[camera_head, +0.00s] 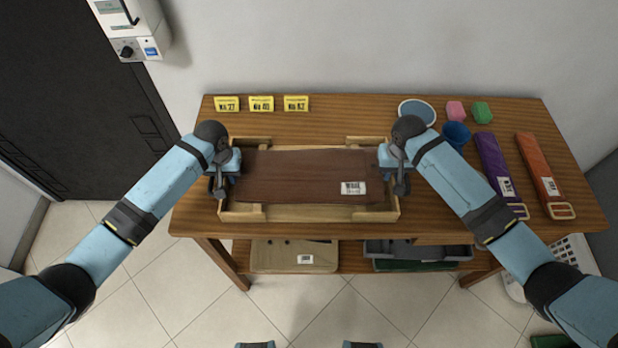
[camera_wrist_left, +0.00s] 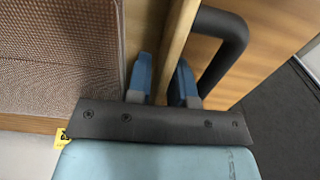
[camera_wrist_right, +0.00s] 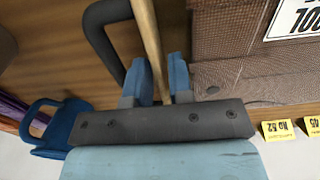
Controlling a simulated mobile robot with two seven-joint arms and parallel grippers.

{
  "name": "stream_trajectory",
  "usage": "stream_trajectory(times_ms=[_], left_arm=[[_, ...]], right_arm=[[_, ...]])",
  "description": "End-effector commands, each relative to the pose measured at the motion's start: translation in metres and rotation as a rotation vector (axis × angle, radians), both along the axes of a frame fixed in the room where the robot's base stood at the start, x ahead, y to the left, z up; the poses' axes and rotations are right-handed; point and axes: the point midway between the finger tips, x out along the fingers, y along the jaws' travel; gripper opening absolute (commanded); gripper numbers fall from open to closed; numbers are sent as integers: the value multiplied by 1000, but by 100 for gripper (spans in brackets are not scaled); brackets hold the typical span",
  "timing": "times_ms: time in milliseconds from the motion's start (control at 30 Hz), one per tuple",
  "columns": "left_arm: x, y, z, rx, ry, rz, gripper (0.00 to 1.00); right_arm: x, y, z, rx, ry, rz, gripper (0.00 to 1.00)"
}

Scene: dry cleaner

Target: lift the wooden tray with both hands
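The wooden tray (camera_head: 308,214) is a shallow light-wood frame near the middle of the table, level, and appears to rest on the tabletop. A folded brown cloth with a white label (camera_head: 300,175) lies in it. My left gripper (camera_wrist_left: 162,82) has its fingers on both sides of the tray's left end wall, close against the wood, beside a dark handle (camera_wrist_left: 232,35). My right gripper (camera_wrist_right: 160,80) is likewise closed around the right end wall, beside another dark handle (camera_wrist_right: 97,30). In the head view the fingertips are mostly hidden by the wrists.
Yellow number tags (camera_head: 262,103) stand at the table's back left. A lower shelf holds a beige item (camera_head: 290,258) and grey trays.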

Motion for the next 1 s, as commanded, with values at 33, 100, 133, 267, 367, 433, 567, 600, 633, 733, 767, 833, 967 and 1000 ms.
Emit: stream_trajectory(times_ms=[33, 100, 133, 267, 367, 433, 567, 600, 633, 733, 767, 833, 967, 1000], left_arm=[[0, 0, -1, 0, 0, 0, 20], [0, 0, -1, 0, 0, 0, 20], [0, 0, -1, 0, 0, 0, 20], [0, 0, -1, 0, 0, 0, 20], [0, 0, -1, 0, 0, 0, 0], [0, 0, -1, 0, 0, 0, 0], [0, 0, -1, 0, 0, 0, 0], [0, 0, -1, 0, 0, 0, 0], [0, 0, -1, 0, 0, 0, 0], [1, 0, 1, -1, -1, 0, 0], [1, 0, 1, -1, -1, 0, 0], [1, 0, 3, -1, -1, 0, 0], [1, 0, 10, -1, -2, 0, 0], [1, 0, 13, -1, -2, 0, 0]], right_arm=[[0, 0, -1, 0, 0, 0, 20], [0, 0, -1, 0, 0, 0, 20], [0, 0, -1, 0, 0, 0, 20], [0, 0, -1, 0, 0, 0, 20], [0, 0, -1, 0, 0, 0, 0], [0, 0, -1, 0, 0, 0, 0], [0, 0, 0, 0, 0, 0, 0], [0, 0, 0, 0, 0, 0, 0], [0, 0, 0, 0, 0, 0, 0], [1, 0, 1, 1, -2, 0, 0], [1, 0, 1, 1, -2, 0, 0], [1, 0, 3, 1, -2, 0, 0], [1, 0, 10, 1, -2, 0, 0], [1, 0, 13, 1, -2, 0, 0]])
